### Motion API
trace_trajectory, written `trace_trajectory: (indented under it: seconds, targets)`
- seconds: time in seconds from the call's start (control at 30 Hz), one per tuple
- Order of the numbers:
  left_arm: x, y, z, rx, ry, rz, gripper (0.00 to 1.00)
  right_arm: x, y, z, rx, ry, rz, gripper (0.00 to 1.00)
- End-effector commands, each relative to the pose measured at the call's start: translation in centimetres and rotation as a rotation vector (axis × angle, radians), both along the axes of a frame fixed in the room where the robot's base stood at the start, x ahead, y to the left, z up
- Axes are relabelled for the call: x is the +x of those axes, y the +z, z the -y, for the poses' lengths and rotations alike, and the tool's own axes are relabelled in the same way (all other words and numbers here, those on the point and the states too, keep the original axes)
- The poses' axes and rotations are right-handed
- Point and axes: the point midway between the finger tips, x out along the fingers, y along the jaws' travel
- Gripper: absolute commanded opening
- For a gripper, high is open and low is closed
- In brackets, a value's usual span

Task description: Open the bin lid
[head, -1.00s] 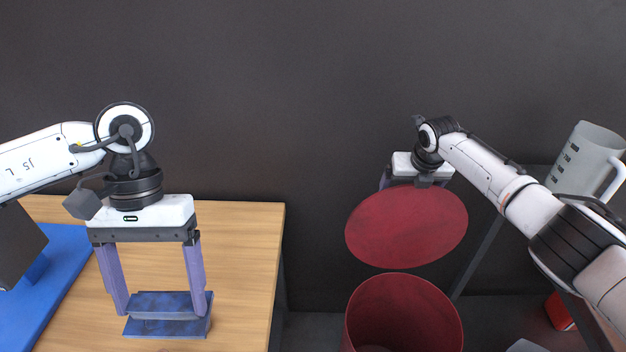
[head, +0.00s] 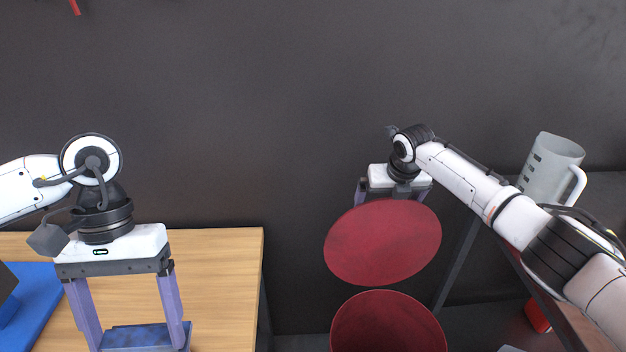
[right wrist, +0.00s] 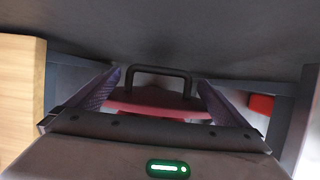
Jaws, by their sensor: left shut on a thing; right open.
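The round red bin lid (head: 383,243) stands raised and tilted above the open red bin (head: 388,330), its face toward me in the head view. In the right wrist view the lid (right wrist: 150,105) shows edge-on with a black handle (right wrist: 158,72). My right gripper (right wrist: 159,80) is behind the lid, open, with one finger on each side of the handle. In the head view the lid hides the fingertips. My left gripper (head: 140,335) is over the wooden table, shut on a mottled blue block (head: 145,338), cut by the bottom edge.
The wooden table (head: 215,265) is at the left, with a blue mat (head: 35,310) on it. A grey jug (head: 550,168) stands on a dark surface at the right, beyond my right arm. A red object (head: 537,315) is low at the right. A dark wall lies behind.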

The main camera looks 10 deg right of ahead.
Motion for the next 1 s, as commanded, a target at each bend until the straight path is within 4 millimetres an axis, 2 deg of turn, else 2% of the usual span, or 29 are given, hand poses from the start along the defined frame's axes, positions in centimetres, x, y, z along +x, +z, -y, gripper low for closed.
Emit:
trace_trajectory:
  seconds: [0.03,0.2,0.43,0.6,0.87,1.0]
  targets:
    - [0.0,0.3,0.0,0.0,0.0,0.0,0.52,-0.3,1.3,0.0,0.0,0.002,0.004,1.0]
    - [0.0,0.6,0.0,0.0,0.0,0.0,0.52,-1.5,4.3,0.0,0.0,0.001,0.003,1.0]
    - [0.0,0.7,0.0,0.0,0.0,0.0,0.52,-2.8,7.2,-0.2,0.001,0.001,0.0,1.0]
    - [0.0,0.7,0.0,0.0,0.0,0.0,0.52,-3.1,7.9,-0.2,0.0,-0.001,-0.001,1.0]
    - [0.0,0.7,0.0,0.0,0.0,0.0,0.52,-3.1,7.9,-0.2,0.0,-0.001,-0.001,1.0]
    - [0.0,0.7,0.0,0.0,0.0,0.0,0.52,-3.7,6.9,-1.1,0.016,-0.019,-0.008,1.0]
